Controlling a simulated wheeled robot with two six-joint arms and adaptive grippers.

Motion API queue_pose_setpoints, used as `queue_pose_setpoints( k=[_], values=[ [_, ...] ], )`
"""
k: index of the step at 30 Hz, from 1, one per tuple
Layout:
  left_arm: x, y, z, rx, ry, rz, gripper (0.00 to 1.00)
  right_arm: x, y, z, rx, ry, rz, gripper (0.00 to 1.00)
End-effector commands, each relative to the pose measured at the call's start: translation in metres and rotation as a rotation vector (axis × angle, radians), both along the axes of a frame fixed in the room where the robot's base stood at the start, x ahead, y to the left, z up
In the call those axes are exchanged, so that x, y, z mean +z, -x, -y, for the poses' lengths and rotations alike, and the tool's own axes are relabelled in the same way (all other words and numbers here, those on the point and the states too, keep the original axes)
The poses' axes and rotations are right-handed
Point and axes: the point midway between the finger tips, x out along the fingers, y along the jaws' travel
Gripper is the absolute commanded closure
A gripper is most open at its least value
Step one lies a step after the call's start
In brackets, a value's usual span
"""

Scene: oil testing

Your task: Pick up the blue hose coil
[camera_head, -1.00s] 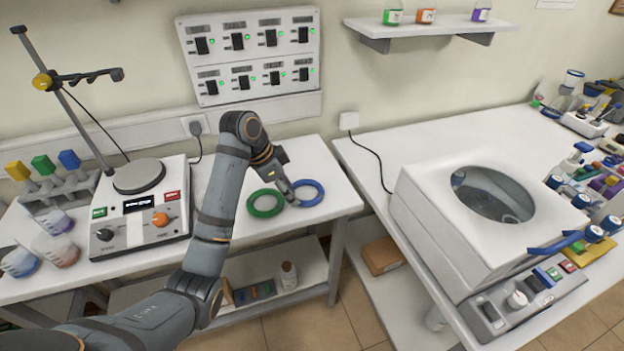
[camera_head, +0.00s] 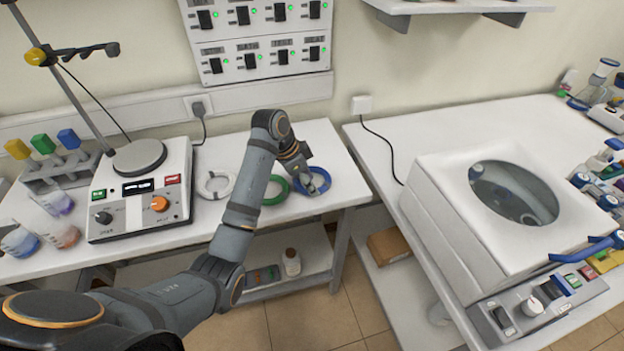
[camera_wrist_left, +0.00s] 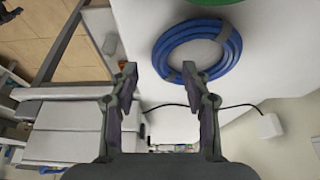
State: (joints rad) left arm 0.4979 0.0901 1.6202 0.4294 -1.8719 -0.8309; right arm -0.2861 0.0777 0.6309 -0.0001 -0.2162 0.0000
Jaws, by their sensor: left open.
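The blue hose coil (camera_head: 325,181) lies flat near the right end of the left white table. In the left wrist view the blue hose coil (camera_wrist_left: 161,62) lies just past the fingertips, in the upper middle. My left gripper (camera_head: 313,185) is over the coil in the head view and hides part of its ring. In the left wrist view my left gripper (camera_wrist_left: 158,78) has its two fingers spread with nothing between them. I cannot tell its exact height above the coil. My right gripper is not in view.
A green coil (camera_head: 274,190) lies just left of the blue one, partly behind my arm, and a white coil (camera_head: 215,184) lies farther left. A hotplate stirrer (camera_head: 140,195) stands on the left. A gap separates this table from the right one holding a centrifuge (camera_head: 480,215).

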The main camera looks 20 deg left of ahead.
Motion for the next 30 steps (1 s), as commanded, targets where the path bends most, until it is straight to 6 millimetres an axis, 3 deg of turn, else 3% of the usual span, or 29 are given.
queue_pose_setpoints(
  k=[6, 13, 23, 30],
  values=[
    [-0.026, -0.006, 0.009, 0.001, 0.001, -0.001, 0.52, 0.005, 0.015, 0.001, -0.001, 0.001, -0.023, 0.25],
    [-0.028, -0.006, 0.009, 0.0, -0.001, 0.001, 0.54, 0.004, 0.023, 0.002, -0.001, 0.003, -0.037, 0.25],
    [-0.028, -0.006, 0.009, 0.0, 0.0, 0.0, 0.99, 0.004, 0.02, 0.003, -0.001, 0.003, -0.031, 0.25],
    [-0.027, -0.006, 0.009, 0.0, -0.001, 0.001, 1.0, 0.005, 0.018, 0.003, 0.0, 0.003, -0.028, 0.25]
  ],
)
